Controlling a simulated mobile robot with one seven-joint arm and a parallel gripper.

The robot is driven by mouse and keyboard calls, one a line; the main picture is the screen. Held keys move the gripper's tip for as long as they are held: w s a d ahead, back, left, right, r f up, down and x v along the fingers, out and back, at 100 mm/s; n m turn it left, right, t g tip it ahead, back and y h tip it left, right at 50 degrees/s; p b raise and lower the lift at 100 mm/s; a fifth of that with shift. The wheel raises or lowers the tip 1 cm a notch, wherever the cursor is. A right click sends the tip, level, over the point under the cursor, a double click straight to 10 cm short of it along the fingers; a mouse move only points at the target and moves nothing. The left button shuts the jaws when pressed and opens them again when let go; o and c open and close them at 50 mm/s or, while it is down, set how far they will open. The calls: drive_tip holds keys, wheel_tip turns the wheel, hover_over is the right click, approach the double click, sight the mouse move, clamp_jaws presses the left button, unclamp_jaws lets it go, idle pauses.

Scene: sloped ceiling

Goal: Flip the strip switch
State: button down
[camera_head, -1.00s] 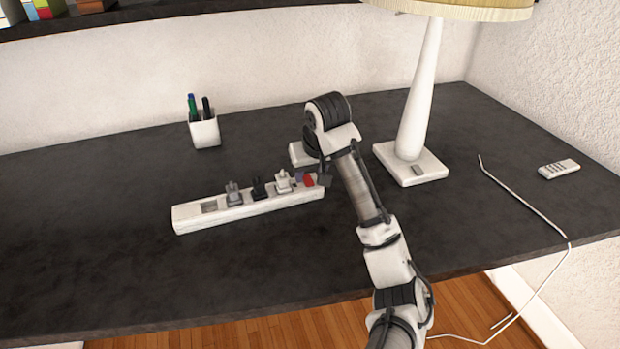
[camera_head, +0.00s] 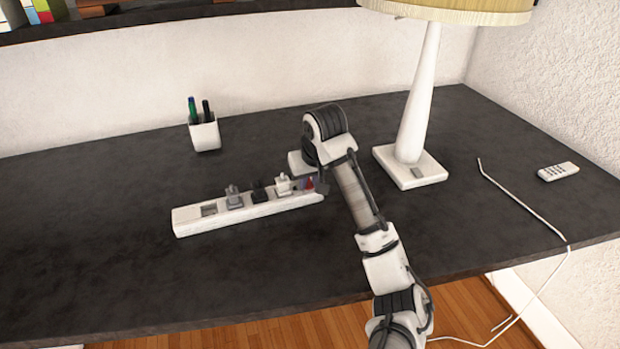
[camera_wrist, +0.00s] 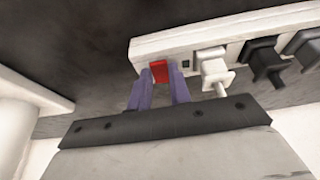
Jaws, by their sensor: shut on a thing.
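The white power strip (camera_head: 190,222) lies on the dark desk; it also runs across the top of the wrist view (camera_wrist: 225,32). Its red switch (camera_wrist: 159,72) is at the end nearest my arm, and a bit of red shows in the head view (camera_head: 309,185). My gripper (camera_wrist: 161,78) has its two purple fingers at the switch, one on each side, shut on it. In the head view my gripper (camera_head: 308,183) is at the strip's right end, partly hidden by my wrist. The switch's tilt cannot be told.
Several plugs (camera_head: 258,191) stand in the strip beside the switch. A lamp (camera_head: 410,165) stands to the right, a pen cup (camera_head: 204,134) behind. A remote (camera_head: 558,171) and a white cable (camera_head: 525,205) are farther right. The desk front left is clear.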

sight(310, 187)
drive_tip(key=p, duration=0.2)
drive_tip(key=r+g+p, duration=0.1)
drive_tip(key=shift+w+a+h+p, duration=0.1)
drive_tip(key=shift+w+h+p, duration=0.1)
drive_tip(key=shift+h+p, duration=0.15)
drive_tip(key=g+p, duration=0.1)
drive_tip(key=p, duration=0.5)
drive_tip(key=shift+w+g, duration=0.25)
drive_tip(key=shift+g, duration=0.15)
drive_tip(key=shift+a+f+g+h+p, duration=0.1)
drive_tip(key=shift+f+g+h+p, duration=0.2)
drive_tip(key=shift+p, duration=0.7)
drive_tip(key=c, duration=1.3)
unclamp_jaws()
drive_tip(key=shift+r, duration=0.1)
drive_tip(key=r, duration=0.4)
drive_tip(key=r+p, duration=0.1)
drive_tip(key=r, duration=0.8)
drive_tip(key=shift+s+r+p, duration=0.3)
drive_tip(key=shift+s, duration=0.05)
